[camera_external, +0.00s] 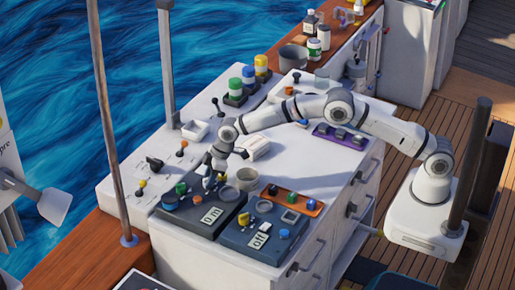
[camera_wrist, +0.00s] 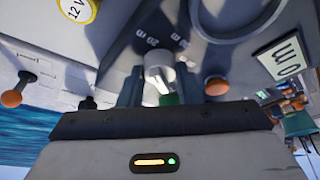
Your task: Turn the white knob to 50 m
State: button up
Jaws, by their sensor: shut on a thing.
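The white knob (camera_wrist: 158,72) sits on the dark panel (camera_external: 180,224) on the near-left part of the white counter. My gripper (camera_wrist: 159,88) points down at the panel, with its two dark fingers on either side of the knob, shut on it. In the external view, my gripper (camera_external: 211,177) reaches down to the same panel and mostly hides the knob.
A second blue panel (camera_external: 252,248) with a display stands to the right. An orange knob (camera_wrist: 216,86) sits just right of my fingers. Colored-capped bottles (camera_external: 248,80) stand farther back.

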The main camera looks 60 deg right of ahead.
jog(key=shift+f, duration=0.1)
jog(key=m+b, duration=0.1)
jog(key=m, duration=0.1)
jog(key=m+t+h+b, duration=0.1)
jog(key=m+b, duration=0.1)
jog(key=m, duration=0.1)
jog(key=shift+s+a+h+b, duration=0.1)
jog(key=shift+a+h+b, duration=0.05)
jog(key=shift+h+b, duration=0.15)
jog(key=m+h+b, duration=0.2)
jog(key=m, duration=0.3)
jog(key=shift+a+m, duration=0.15)
jog(key=shift+m, duration=0.15)
jog(key=m, duration=0.1)
jog(key=m+h+p, duration=0.1)
jog(key=shift+r+m, duration=0.2)
jog(key=shift+m, duration=0.1)
jog(key=shift+a+r+m+h+p, duration=0.15)
jog(key=shift+m+h+p, duration=0.35)
jog(key=shift+m+p, duration=0.4)
jog(key=m+g+p, duration=0.1)
jog(key=m+p, duration=0.1)
jog(key=p, duration=0.1)
jog(key=shift+f+m+h+p, duration=0.3)
jog(key=shift+m+p, duration=0.2)
jog(key=shift+m, duration=0.1)
jog(key=o, duration=1)
